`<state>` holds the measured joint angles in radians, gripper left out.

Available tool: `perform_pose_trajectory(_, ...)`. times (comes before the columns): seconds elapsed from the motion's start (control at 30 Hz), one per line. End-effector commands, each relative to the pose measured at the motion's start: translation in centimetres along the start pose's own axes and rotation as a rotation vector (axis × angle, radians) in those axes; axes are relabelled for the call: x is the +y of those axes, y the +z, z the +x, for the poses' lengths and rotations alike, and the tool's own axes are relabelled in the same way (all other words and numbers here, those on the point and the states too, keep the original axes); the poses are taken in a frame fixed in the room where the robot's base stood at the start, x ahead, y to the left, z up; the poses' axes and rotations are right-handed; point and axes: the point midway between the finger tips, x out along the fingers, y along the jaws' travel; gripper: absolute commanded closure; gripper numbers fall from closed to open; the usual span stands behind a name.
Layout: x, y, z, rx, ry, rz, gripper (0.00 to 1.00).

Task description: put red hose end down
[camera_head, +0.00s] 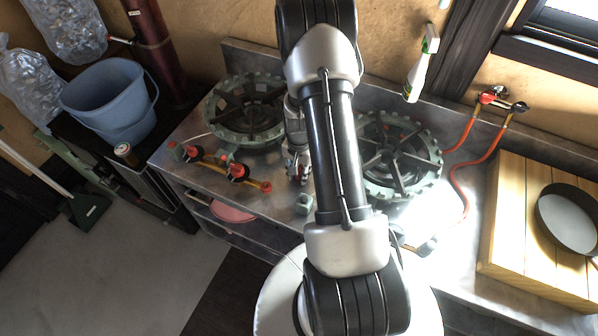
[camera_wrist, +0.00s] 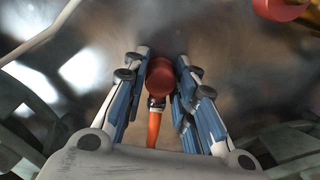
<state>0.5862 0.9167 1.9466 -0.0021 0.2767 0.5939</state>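The red hose end (camera_wrist: 160,76) is in the wrist view, between the fingertips of my gripper (camera_wrist: 161,82). It has a rounded red tip and a metallic collar, with orange hose below it toward the palm. The fingers sit close on both sides and look shut on it. In the head view my gripper (camera_head: 298,172) is low over the steel counter, between the two burners; the hose end cannot be made out there. A red hose (camera_head: 455,185) runs from the wall valves along the right and passes out of sight behind my arm.
The left burner (camera_head: 222,118) and right burner (camera_head: 432,165) flank my gripper. A yellow pipe with red knobs (camera_head: 237,172) lies along the counter's front left. A wooden box (camera_head: 505,225) with a pan (camera_head: 570,222) stands at right.

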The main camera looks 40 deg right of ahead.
Motion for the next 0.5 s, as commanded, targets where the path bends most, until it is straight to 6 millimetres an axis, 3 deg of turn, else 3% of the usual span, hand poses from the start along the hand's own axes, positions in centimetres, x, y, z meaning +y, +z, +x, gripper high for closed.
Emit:
perform_pose_trajectory(0.23, 0.01, 0.0, -0.04, 0.0, 0.0, 0.0, 0.57)
perform_pose_trajectory(0.5, 0.02, 0.02, -0.04, -0.001, 0.0, 0.0, 0.57)
